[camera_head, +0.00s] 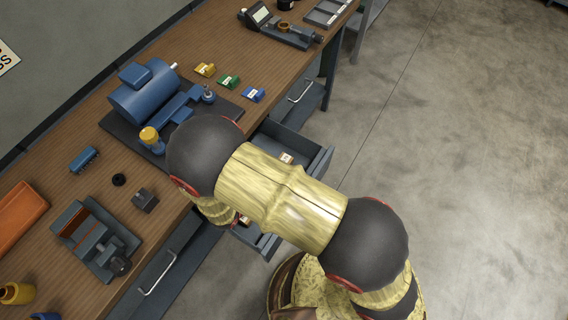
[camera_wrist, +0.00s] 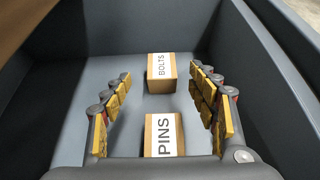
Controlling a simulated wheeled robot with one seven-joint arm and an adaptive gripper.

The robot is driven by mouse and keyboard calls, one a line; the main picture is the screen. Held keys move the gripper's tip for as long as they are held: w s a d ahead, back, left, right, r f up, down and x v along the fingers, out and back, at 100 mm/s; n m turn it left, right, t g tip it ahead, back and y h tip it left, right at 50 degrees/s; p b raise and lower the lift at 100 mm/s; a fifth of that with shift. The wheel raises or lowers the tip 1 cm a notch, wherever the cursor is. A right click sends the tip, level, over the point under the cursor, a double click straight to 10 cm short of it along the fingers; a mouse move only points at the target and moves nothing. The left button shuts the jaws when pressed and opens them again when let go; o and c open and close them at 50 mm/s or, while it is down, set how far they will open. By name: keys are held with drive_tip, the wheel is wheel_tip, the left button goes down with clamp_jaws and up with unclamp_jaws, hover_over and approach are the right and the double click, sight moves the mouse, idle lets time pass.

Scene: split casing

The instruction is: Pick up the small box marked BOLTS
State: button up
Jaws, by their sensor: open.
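The small box marked BOLTS (camera_wrist: 161,74) is a brown carton with a white label, lying in a grey drawer (camera_wrist: 75,100). In the wrist view it sits between and just beyond the fingertips of my gripper (camera_wrist: 162,88), which is open with a finger on each side. A second brown carton marked PINS (camera_wrist: 164,135) is nearer, also between the fingers. In the head view, the open drawer (camera_head: 322,165) shows under the bench, with one small carton (camera_head: 286,158) visible; its label is too small to read. My arm hides part of the drawer and my gripper there.
The drawer walls rise close on both sides of my fingers. The wooden bench (camera_head: 95,125) holds a blue motor-like machine (camera_head: 140,98), a vise (camera_head: 95,240), an orange tray (camera_head: 18,212) and small coloured boxes (camera_head: 229,82). The floor to the right is clear.

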drive_tip(key=x, duration=0.3)
drive_tip(key=shift+w+d+f+b, duration=0.1)
drive_tip(key=shift+f+b, duration=0.05)
drive_tip(key=shift+b, duration=0.2)
drive_tip(key=b+x, duration=0.1)
drive_tip(key=x, duration=0.1)
drive_tip(key=b+x, duration=0.1)
drive_tip(key=x, duration=0.1)
drive_tip(key=shift+d+f, duration=0.15)
drive_tip(key=shift+f, duration=0.25)
drive_tip(key=shift+w+d+f, duration=0.15)
drive_tip(key=shift+w+d, duration=0.05)
drive_tip(key=shift+w, duration=0.15)
drive_tip(key=shift+c, duration=1.1)
drive_tip(key=c, duration=1.1)
drive_tip(key=shift+c, duration=0.7)
